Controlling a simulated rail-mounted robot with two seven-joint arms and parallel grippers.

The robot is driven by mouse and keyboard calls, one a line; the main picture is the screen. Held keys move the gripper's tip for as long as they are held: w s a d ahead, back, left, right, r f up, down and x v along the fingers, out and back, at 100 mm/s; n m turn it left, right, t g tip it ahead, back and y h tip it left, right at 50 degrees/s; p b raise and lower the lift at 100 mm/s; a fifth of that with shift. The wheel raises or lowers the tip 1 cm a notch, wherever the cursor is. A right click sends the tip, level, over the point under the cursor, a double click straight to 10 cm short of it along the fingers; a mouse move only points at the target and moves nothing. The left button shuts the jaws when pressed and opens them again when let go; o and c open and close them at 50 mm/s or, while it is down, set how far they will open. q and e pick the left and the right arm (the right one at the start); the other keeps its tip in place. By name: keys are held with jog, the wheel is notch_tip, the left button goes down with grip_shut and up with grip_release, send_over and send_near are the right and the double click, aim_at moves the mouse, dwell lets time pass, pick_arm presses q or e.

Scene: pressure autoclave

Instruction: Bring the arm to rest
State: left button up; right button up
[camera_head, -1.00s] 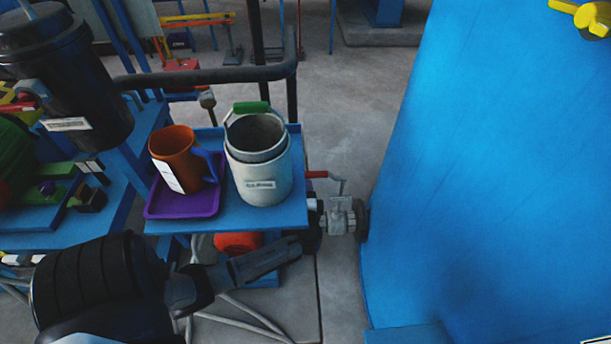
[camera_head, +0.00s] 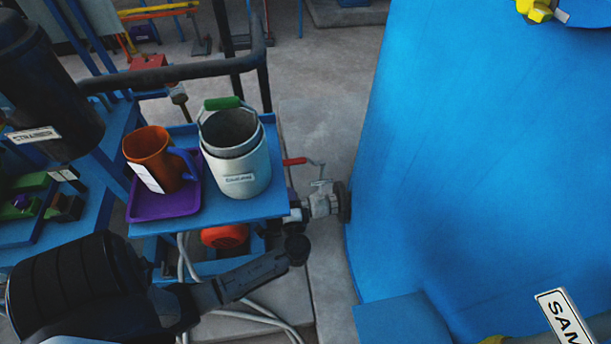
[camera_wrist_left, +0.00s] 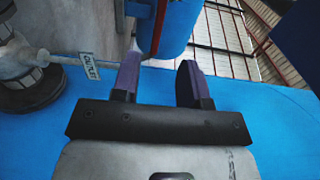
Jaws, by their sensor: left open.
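My left arm comes in from the lower left in the head view. Its gripper (camera_head: 272,268) is below the front edge of the blue shelf, apart from the things on it. In the left wrist view the two purple-grey fingers of my left gripper (camera_wrist_left: 160,82) stand apart with nothing between them. My right gripper is not in view.
A blue shelf (camera_head: 270,205) holds a purple tray (camera_head: 150,208) with an orange mug (camera_head: 150,153), and a white canister (camera_head: 240,178). A valve with a red handle (camera_head: 295,161) sits right of it. A large blue vessel (camera_head: 470,160) fills the right.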

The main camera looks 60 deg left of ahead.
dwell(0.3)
pick_arm(q)
jog(key=s+d+r+n+g+h+p, duration=0.1)
jog(key=s+d+r+n+h+p, duration=0.2)
jog(key=d+h, duration=0.45)
jog(key=s+d+r+g+h+p, duration=0.1)
jog(key=s+d+r+h+p, duration=0.2)
jog(key=d+r+h, duration=0.5)
jog(key=s+d+r+g+h+p, duration=0.1)
jog(key=s+d+r+p, duration=0.25)
jog(key=s+p, duration=0.25)
jog(key=s+d+r+g+p, duration=0.1)
jog(key=s+d+r+p, duration=0.1)
jog(key=s+r+p, duration=0.3)
notch_tip(320, 180, up, 35)
jog(key=p, duration=3.6)
jog(key=shift+r+p, duration=0.2)
jog(key=shift+p, duration=0.2)
jog(key=shift+w+d, duration=0.1)
